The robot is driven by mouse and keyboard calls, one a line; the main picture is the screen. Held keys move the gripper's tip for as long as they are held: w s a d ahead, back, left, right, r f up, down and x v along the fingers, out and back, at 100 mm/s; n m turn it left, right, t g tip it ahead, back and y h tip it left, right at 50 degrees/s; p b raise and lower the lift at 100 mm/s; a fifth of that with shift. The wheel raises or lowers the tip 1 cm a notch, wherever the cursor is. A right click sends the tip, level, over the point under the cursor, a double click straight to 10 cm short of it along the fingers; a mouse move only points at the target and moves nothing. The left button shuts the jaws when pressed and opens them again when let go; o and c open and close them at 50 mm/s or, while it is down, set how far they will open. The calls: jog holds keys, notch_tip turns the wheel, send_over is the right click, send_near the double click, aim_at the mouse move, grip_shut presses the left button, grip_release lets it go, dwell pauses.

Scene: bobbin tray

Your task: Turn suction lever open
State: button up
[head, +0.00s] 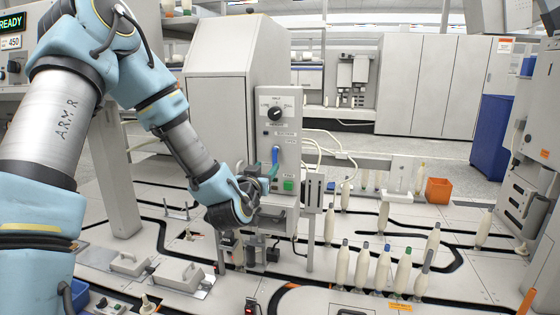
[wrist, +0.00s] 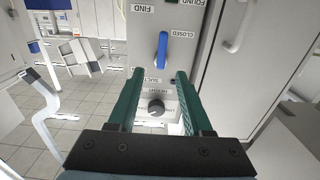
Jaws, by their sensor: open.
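The blue suction lever (wrist: 162,50) stands upright along the control panel (wrist: 187,90) in the wrist view, beside a label reading CLOSED. It also shows on the panel front in the head view (head: 275,155). My gripper (wrist: 160,73) is open, with its two green fingers apart and nothing between their tips. In the picture, the fingertips lie just below the lever, one toward each side; I cannot tell whether they touch the panel. In the head view my arm reaches to the panel, and my gripper is small and partly hidden there.
A dark round knob (wrist: 155,107) shows between the fingers in the wrist view. A green button (head: 289,184) and a selector dial (head: 274,114) are on the same panel. Several pale bobbins stand to the right, near an orange box (head: 438,190).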

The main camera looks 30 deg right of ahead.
aim_at(274, 157)
jog(key=p+x, duration=0.1)
jog(key=x, duration=0.7)
jog(key=shift+w, duration=0.15)
grip_shut()
dwell(0.3)
